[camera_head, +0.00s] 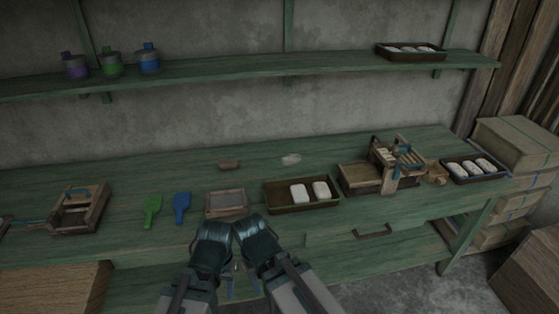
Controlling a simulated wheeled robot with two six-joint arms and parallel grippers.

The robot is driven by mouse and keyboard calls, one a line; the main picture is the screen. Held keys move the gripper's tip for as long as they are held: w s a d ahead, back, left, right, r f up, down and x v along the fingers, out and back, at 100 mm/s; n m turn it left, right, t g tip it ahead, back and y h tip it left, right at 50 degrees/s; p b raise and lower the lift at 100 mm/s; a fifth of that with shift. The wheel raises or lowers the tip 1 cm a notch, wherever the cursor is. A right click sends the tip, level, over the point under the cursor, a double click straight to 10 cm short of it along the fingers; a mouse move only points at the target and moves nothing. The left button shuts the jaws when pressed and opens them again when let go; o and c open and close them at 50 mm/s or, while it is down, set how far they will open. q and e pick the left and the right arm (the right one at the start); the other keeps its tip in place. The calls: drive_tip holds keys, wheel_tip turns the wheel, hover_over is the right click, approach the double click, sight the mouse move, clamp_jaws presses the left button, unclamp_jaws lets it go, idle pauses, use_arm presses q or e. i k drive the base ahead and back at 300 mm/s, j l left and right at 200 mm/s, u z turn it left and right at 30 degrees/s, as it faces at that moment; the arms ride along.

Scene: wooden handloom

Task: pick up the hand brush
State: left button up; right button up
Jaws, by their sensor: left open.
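I cannot say for certain which thing is the hand brush. A small brown block (229,164) lies at the back of the green bench and may be it, but its bristles are too small to make out. A green flat-bladed tool (152,211) and a blue one (182,208) lie side by side at the left. My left gripper (211,272) is open, low in front of the bench edge and apart from these things. My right gripper (258,250) is beside it, its fingers mostly hidden by its own arm.
A wooden box with a handle (81,208) stands at the left. A small framed tray (227,203), a tray with white pieces (275,195) and a small wooden loom (388,164) line the bench. A shelf (220,71) with jars runs above. The back of the bench is mostly clear.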

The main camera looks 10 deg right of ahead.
sight(225, 165)
drive_tip(key=i+j, duration=0.45)
drive_tip(key=i+j+z, duration=0.1)
drive_tip(key=i+j, duration=0.3)
drive_tip(key=i, duration=0.25)
drive_tip(key=z, duration=1.65)
